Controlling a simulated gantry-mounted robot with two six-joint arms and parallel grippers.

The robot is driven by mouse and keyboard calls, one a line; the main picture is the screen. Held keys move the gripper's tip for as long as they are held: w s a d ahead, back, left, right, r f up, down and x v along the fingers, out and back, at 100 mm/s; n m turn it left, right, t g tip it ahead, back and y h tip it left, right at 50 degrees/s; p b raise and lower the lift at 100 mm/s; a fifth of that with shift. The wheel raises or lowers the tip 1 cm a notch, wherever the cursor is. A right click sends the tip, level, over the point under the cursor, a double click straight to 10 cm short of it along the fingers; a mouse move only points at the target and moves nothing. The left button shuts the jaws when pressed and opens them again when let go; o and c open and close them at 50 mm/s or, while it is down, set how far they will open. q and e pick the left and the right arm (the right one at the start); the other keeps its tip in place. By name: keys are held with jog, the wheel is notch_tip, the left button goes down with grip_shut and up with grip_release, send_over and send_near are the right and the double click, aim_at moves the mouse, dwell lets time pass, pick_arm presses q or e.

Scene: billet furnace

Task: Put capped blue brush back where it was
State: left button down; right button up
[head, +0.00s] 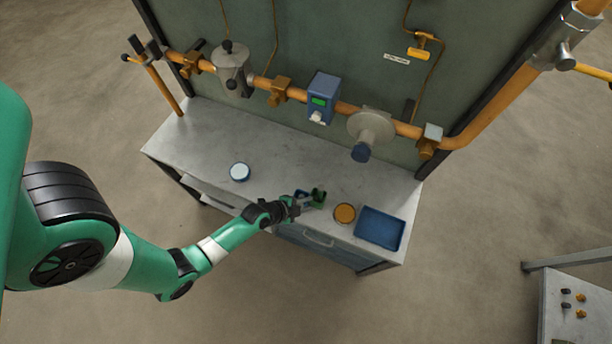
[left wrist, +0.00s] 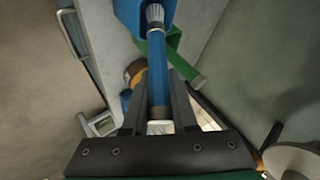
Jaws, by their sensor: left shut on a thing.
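My left gripper (head: 298,206) is over the front middle of the bench, and its fingers (left wrist: 158,98) are shut on the blue brush (left wrist: 157,65). The brush has a long blue handle with a pale band at the near end. Pale bristles show at its far end, and I see no cap over them. The bristle end overlaps a blue holder (left wrist: 127,12) in the left wrist view; I cannot tell if they touch. A green holder (head: 319,196) is beside the gripper, and a green handle-like piece (left wrist: 185,70) shows behind the brush. My right gripper is out of view.
A round orange-topped dish (head: 345,213) and a blue tray (head: 381,228) are right of the gripper. A white round dish (head: 240,172) is to the left. Orange pipework with a blue meter (head: 322,98) and valves runs above the back of the bench (head: 200,135).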

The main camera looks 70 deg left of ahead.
pick_arm(q)
jog(key=shift+f+b, duration=0.4)
jog(key=shift+f, duration=0.1)
jog(key=c, duration=0.7)
grip_release()
jog(key=r+p, duration=0.1)
jog(key=s+r, duration=0.1)
jog(key=s+r+p, duration=0.1)
jog(key=shift+s+d+r+p, duration=0.1)
jog(key=shift+d+r+p, duration=0.2)
jog(key=shift+r, duration=0.1)
jog(key=v, duration=0.8)
jog(key=shift+s+p, duration=0.35)
jog(key=shift+p, duration=0.1)
jog(key=shift+r, duration=0.15)
